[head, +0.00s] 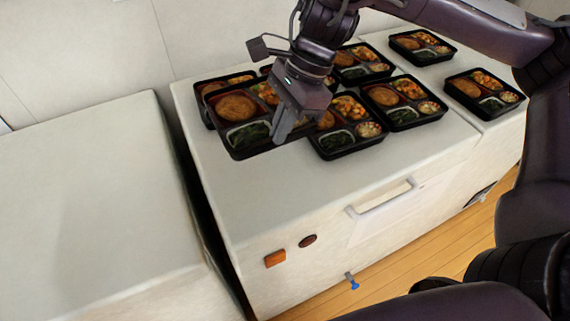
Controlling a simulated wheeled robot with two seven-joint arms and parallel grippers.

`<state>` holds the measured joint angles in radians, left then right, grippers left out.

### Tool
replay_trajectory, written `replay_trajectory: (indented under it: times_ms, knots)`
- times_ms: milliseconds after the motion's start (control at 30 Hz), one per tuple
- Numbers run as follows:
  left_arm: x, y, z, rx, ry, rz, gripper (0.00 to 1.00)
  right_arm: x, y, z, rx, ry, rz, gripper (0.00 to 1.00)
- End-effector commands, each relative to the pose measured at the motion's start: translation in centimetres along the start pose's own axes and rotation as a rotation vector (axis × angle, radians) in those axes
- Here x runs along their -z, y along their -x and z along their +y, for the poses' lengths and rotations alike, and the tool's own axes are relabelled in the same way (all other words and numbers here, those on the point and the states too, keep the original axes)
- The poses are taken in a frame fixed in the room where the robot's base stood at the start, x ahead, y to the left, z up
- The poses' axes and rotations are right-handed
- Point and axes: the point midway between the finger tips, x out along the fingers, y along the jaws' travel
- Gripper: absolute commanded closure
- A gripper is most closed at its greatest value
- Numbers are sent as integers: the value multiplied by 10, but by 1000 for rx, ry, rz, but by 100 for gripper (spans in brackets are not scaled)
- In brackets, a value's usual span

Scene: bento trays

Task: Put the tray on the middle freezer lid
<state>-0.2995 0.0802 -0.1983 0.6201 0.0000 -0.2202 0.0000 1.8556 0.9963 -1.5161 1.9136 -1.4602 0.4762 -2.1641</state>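Several black bento trays stand on the white lid (215,165) of the middle freezer. Each holds a round brown patty, dark greens and orange food. The front-left tray (238,152) is under and beside my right gripper (286,132). The gripper points down over that tray's right side, and its fingers hide part of the tray and its food. I cannot tell whether the fingers are closed on its rim or apart from it. This tray overlaps another tray (203,92) behind it in the picture. My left gripper is not in view.
A bare white freezer top (85,190) is at the left, across a dark gap. Two trays (440,60) (512,107) stand on the right freezer top. Other trays (415,122) crowd the middle lid; its front strip is clear. A handle (385,198) is on the front.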

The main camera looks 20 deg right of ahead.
Motion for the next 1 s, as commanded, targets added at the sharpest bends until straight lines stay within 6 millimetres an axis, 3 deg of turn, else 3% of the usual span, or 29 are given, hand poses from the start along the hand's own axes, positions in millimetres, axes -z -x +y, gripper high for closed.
replay_trajectory:
  times_ms: [100,633,933,1000]
  knots:
    - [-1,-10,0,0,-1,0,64,14,-32,1,-3,-2,-1,100]
    - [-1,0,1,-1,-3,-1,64,39,-94,1,1,-1,1,100]
    - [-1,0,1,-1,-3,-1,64,43,-104,1,2,0,1,100]
    - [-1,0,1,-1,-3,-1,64,44,-104,2,-1,-2,3,90]
